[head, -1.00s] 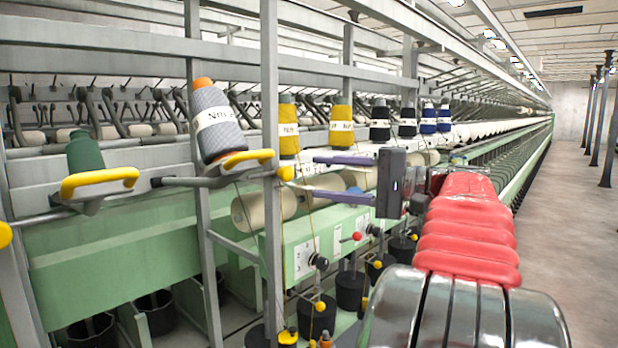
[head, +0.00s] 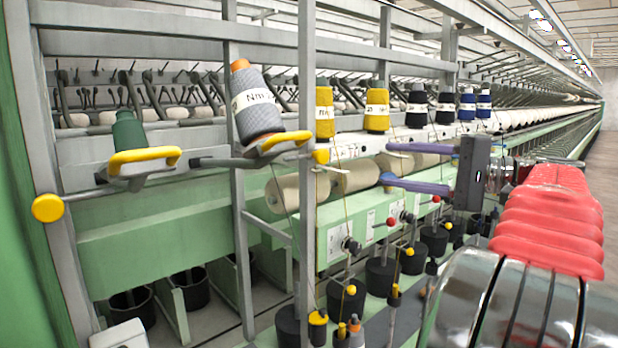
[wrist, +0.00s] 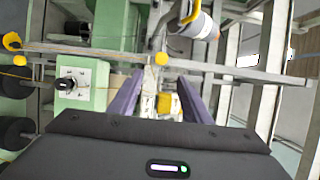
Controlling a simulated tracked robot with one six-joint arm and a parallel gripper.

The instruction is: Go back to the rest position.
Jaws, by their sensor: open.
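My gripper (head: 402,166) is open, with two purple fingers pointing left in the head view. Nothing shows between the fingers. It stands in front of the spinning frame, apart from the bobbins in the picture. In the wrist view the gripper (wrist: 158,95) also shows its two purple fingers spread apart. My red-sleeved arm reaches in from the lower right of the head view.
A grey bobbin (head: 256,105) leans on a yellow-ended holder, left of a post (head: 306,200). A green bobbin (head: 128,130) sits farther left. Yellow bobbins (head: 325,112) and dark ones stand along the rail. The floor aisle (head: 609,150) is at the far right.

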